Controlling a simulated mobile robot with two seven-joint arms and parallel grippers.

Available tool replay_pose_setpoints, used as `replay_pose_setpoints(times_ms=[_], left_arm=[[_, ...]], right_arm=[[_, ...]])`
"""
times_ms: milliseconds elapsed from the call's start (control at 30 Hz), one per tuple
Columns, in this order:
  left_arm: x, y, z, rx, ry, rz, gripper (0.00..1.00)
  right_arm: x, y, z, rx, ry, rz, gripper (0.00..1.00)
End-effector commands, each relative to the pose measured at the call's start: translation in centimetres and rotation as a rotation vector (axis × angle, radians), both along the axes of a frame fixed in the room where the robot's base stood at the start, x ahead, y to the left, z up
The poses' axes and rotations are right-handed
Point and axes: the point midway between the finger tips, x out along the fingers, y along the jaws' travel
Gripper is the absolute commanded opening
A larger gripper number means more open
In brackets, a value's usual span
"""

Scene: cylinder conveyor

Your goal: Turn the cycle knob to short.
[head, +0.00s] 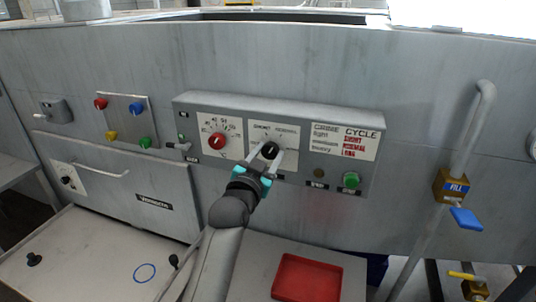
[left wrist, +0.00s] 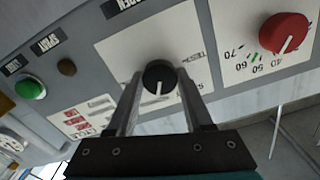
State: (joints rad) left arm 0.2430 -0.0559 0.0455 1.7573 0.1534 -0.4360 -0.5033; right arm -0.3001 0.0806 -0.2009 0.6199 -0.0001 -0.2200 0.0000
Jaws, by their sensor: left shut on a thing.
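The black cycle knob (head: 270,150) sits on a white label plate in the middle of the grey control panel. It also shows in the left wrist view (left wrist: 159,74), with a white pointer line running towards the bottom of that picture. Small print stands around the knob, too blurred to read surely. My left gripper (head: 266,155) is at the knob, with one finger on each side of it, shut on it. The fingers also show in the left wrist view (left wrist: 160,88). My right gripper is in no view.
A red dial (head: 217,141) is left of the knob; a green button (head: 351,180) and a dark round one (head: 319,174) are to the right. A cycle list plate (head: 343,141) is at the panel's right. A red tray (head: 307,278) lies below. A pipe with a blue-handled valve (head: 466,218) stands right.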

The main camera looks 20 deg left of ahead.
Motion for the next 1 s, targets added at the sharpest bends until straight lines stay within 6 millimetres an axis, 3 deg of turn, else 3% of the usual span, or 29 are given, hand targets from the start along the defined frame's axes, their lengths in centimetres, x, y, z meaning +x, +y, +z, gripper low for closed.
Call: replay_pose_setpoints(times_ms=[200,567,1000], left_arm=[[0.0,0.0,0.0,0.000,0.000,0.000,0.00],[0.0,0.0,0.1,-0.055,0.003,0.000,0.00],[0.0,0.0,0.3,-0.396,0.015,0.001,0.00]], right_arm=[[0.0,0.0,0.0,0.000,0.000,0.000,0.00],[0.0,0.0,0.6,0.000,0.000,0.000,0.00],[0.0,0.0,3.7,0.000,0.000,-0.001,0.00]])
